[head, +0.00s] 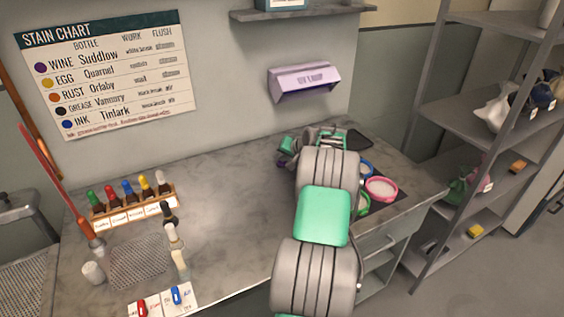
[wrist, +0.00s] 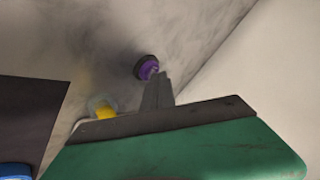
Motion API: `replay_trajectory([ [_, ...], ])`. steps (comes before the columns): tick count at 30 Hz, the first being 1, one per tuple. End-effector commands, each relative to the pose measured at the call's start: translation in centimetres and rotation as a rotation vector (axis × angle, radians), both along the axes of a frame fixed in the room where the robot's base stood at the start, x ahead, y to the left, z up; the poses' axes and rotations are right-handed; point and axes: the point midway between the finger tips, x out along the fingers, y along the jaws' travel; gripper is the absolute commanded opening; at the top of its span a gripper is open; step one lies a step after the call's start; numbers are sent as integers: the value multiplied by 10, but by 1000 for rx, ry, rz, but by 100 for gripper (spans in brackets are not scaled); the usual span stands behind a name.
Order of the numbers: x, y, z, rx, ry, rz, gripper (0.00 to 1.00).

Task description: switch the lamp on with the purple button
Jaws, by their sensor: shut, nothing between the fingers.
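The purple button (wrist: 148,66) has a dark round base and sits on the grey marbled counter in the wrist view. My gripper (wrist: 157,88) is shut and empty, its narrow fingertips right at the button's near edge. I cannot tell whether they touch it. A yellow button (wrist: 104,109) is to the left of the fingers, partly hidden by my gripper's body.
A pale purple box (head: 304,83) is on the wall behind. A dark mat (wrist: 30,115) with coloured rings lies close by. A bottle rack (head: 133,211) and grate stand on the counter's left. Metal shelves (head: 470,110) stand to the right. The counter's middle is clear.

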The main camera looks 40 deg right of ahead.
Motion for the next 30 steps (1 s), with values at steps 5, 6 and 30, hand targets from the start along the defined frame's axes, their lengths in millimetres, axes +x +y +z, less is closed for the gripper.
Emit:
replay_trajectory([
  [5,0,0,0,0,0,0,0],
  [6,0,0,0,0,0,0,0],
  [30,0,1,-11,4,3,0,0],
])
